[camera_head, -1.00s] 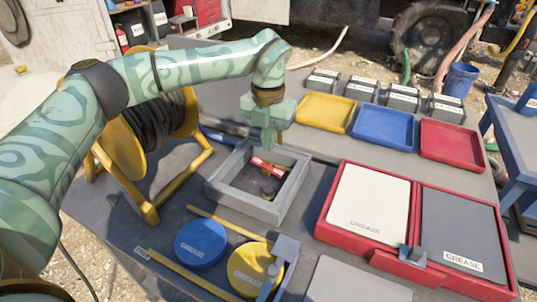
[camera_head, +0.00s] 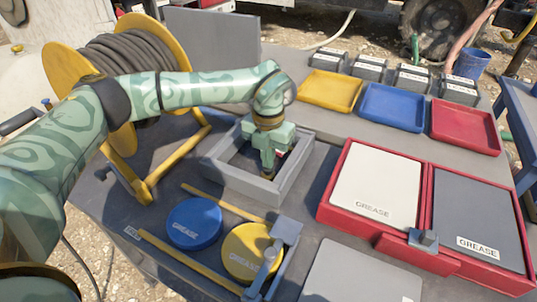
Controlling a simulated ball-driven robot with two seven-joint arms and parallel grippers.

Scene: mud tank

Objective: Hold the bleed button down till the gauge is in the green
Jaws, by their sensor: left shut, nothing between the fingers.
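A grey open-topped square box (camera_head: 240,184) stands on the bench in the middle of the view. My left gripper (camera_head: 268,170) points down into it, shut and empty, its tips by the inner right side. The gripper covers much of the box's inside, and I cannot tell whether the tips touch anything there. I cannot make out a bleed button or a gauge with a green zone in this view. My right gripper is not in view.
A yellow hose reel (camera_head: 60,72) stands at left. Blue (camera_head: 194,222) and yellow (camera_head: 250,250) round lids lie in front of the box. A red case (camera_head: 345,214) is at right. Yellow (camera_head: 330,90), blue (camera_head: 392,106) and red (camera_head: 465,127) trays lie behind.

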